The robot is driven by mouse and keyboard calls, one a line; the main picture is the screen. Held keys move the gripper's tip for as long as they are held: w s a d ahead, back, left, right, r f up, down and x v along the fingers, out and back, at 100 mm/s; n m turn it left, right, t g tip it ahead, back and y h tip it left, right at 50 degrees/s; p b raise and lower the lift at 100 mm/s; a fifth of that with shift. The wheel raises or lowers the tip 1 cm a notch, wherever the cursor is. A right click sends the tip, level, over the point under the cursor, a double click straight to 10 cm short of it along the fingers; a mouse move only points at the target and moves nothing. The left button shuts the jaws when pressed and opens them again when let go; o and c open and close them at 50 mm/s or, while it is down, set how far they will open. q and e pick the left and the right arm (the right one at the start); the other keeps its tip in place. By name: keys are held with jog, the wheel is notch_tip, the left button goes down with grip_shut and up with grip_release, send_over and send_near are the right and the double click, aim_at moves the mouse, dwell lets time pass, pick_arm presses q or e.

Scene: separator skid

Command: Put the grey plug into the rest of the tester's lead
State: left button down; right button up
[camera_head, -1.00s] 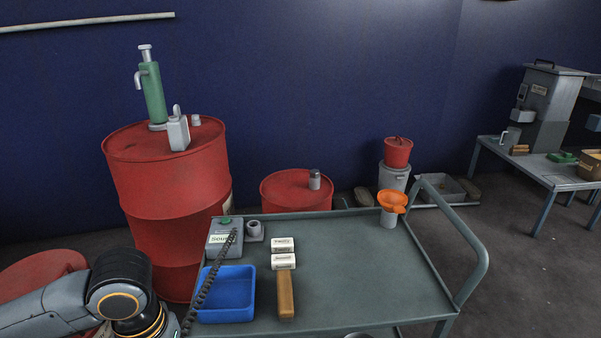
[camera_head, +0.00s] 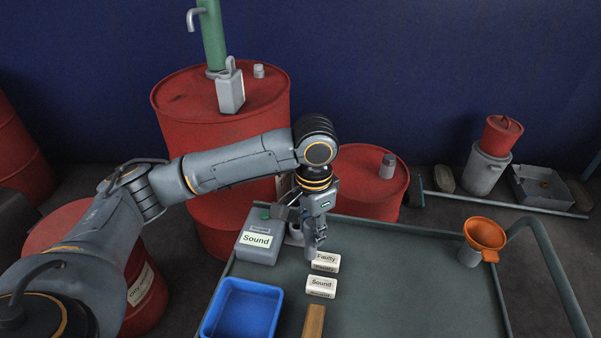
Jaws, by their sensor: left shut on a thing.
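The tester (camera_head: 259,243) is a grey box with a green button and a "Sound" label, at the back left of the trolley top. The rest (camera_head: 295,235) is a small grey cup beside the tester's right side, partly hidden by my left gripper. My left gripper (camera_head: 316,246) points down just right of the rest, shut on the grey plug. The plug is mostly hidden by the fingers, and I cannot tell whether it touches the rest. The lead is largely hidden behind my arm. My right gripper is out of view.
Two white blocks, labelled "Faulty" (camera_head: 326,261) and "Sound" (camera_head: 321,286), lie close in front of the gripper. A blue tray (camera_head: 244,283) and wooden bar (camera_head: 314,322) are nearer. An orange funnel (camera_head: 485,234) stands right. The trolley's (camera_head: 410,285) middle is clear.

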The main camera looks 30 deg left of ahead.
pick_arm(q)
jog(key=w+a+r+m+p, duration=0.1)
jog(key=w+a+m+p, duration=0.2)
jog(key=w+m, duration=0.3)
jog(key=w+a+r+m+p, duration=0.1)
jog(key=w+a+m+p, duration=0.1)
jog(key=w+m+p, duration=0.3)
pick_arm(e)
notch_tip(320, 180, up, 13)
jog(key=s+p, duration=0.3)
jog(key=p, duration=0.1)
pick_arm(q)
jog(key=w+a+f+m+b, duration=0.2)
jog(key=a+f+m+b, duration=0.3)
jog(key=f+m, duration=0.5)
jog(key=shift+w+a+f+m, duration=0.15)
jog(key=shift+f+m, duration=0.05)
jog(key=shift+m, duration=0.8)
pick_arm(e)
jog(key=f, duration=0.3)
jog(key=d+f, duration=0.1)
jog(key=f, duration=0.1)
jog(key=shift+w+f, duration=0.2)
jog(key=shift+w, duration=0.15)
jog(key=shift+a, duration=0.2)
pick_arm(q)
jog(key=shift+f, duration=0.4)
